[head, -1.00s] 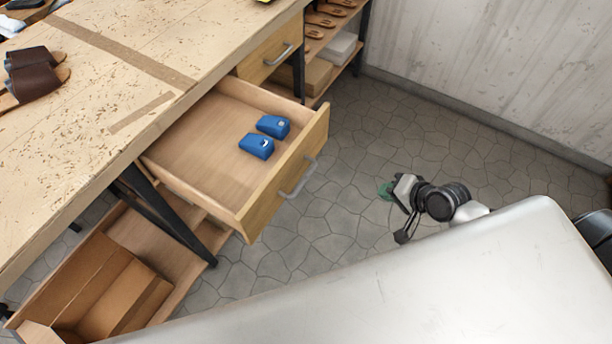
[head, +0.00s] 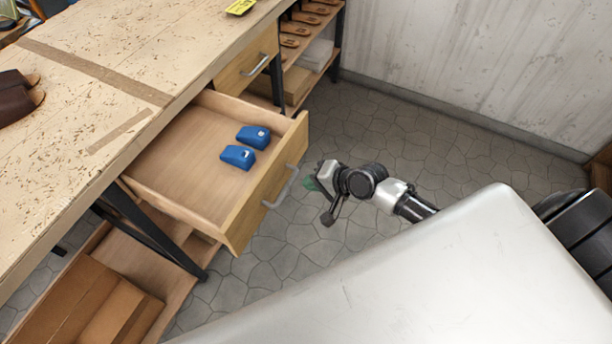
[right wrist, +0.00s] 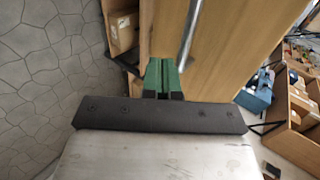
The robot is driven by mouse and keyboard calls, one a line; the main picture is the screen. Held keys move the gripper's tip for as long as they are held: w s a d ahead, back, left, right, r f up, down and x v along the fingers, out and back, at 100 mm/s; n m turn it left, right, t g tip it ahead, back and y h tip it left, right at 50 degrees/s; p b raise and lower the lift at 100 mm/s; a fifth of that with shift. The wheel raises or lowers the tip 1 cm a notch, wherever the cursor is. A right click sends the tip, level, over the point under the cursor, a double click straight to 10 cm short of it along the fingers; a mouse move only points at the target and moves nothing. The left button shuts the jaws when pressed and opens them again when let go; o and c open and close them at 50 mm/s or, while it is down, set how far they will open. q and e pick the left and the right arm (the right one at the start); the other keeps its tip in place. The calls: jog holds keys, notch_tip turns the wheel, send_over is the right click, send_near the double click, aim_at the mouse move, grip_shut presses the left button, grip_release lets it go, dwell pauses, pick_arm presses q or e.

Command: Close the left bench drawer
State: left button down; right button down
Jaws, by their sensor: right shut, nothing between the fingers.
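The left bench drawer (head: 172,172) is pulled well out from under the bench top in the head view. Its light wooden front (head: 243,217) carries a grey bar handle (head: 284,188). Two blue blocks (head: 246,147) lie inside it. My right gripper (head: 311,184) is outside the drawer, just right of the handle, with its green fingertips toward the front. In the right wrist view the shut, empty green fingers (right wrist: 163,75) point at the wooden front (right wrist: 223,50), beside the handle (right wrist: 189,32). I cannot tell whether they touch it. My left gripper is not in view.
The bench top (head: 80,90) holds a brown sandal (head: 16,95) and a yellow item (head: 240,7). A second, shut drawer (head: 246,64) is farther along. Cardboard boxes (head: 85,305) sit on a low shelf below. Stone floor (head: 390,135) is clear toward the wall.

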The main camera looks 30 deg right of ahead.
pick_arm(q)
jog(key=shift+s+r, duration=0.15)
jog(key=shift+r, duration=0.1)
pick_arm(e)
jog(key=shift+w+a+r, duration=0.15)
jog(key=shift+w+a, duration=0.35)
jog(key=shift+w, duration=0.15)
